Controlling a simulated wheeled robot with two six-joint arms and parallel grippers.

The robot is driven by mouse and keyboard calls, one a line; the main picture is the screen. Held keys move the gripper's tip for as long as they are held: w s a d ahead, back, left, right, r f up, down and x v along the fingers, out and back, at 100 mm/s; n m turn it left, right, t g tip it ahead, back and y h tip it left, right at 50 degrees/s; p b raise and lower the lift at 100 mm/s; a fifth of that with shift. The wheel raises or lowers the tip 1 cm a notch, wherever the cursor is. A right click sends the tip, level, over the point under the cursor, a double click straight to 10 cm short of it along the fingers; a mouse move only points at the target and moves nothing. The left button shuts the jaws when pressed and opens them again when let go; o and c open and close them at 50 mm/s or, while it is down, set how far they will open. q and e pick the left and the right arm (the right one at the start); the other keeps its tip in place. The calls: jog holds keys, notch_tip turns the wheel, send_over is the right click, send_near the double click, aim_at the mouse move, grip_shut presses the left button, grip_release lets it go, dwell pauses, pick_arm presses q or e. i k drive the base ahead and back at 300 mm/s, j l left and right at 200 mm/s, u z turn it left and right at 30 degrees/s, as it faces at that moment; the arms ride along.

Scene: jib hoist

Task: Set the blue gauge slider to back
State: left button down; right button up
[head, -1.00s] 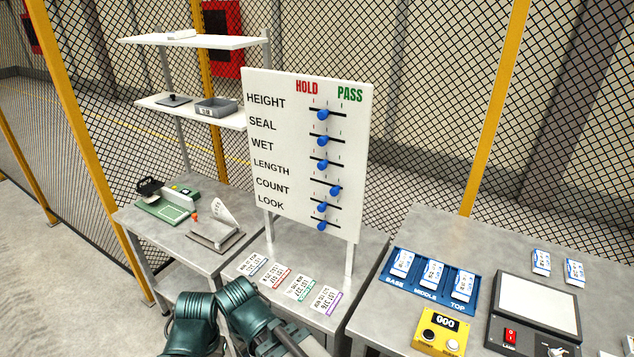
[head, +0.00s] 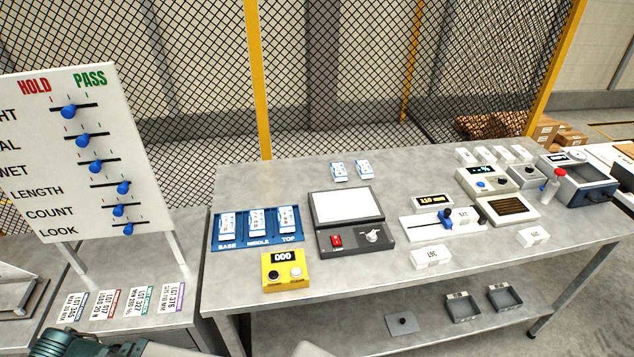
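The gauge (head: 415,226) is a white bar-shaped device on the right-hand grey table, with a small dark display (head: 433,202) in yellow digits above it. Its blue slider (head: 446,219) sits on a dark track, near the middle of the device. A white labelled block (head: 463,216) is just right of the slider, with a dark piece beyond it. Neither gripper shows in the head view; only teal and pale parts of my own arm appear at the lower left edge, well away from the gauge.
A white HOLD/PASS board (head: 60,150) with blue knobs stands at the left. On the table are a blue tray (head: 257,243), a yellow counter (head: 284,270), a lamp box (head: 350,238) and loose white blocks (head: 431,258) near the gauge. The table's front edge is clear.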

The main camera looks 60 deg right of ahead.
aim_at(442, 215)
jog(key=z, duration=3.1)
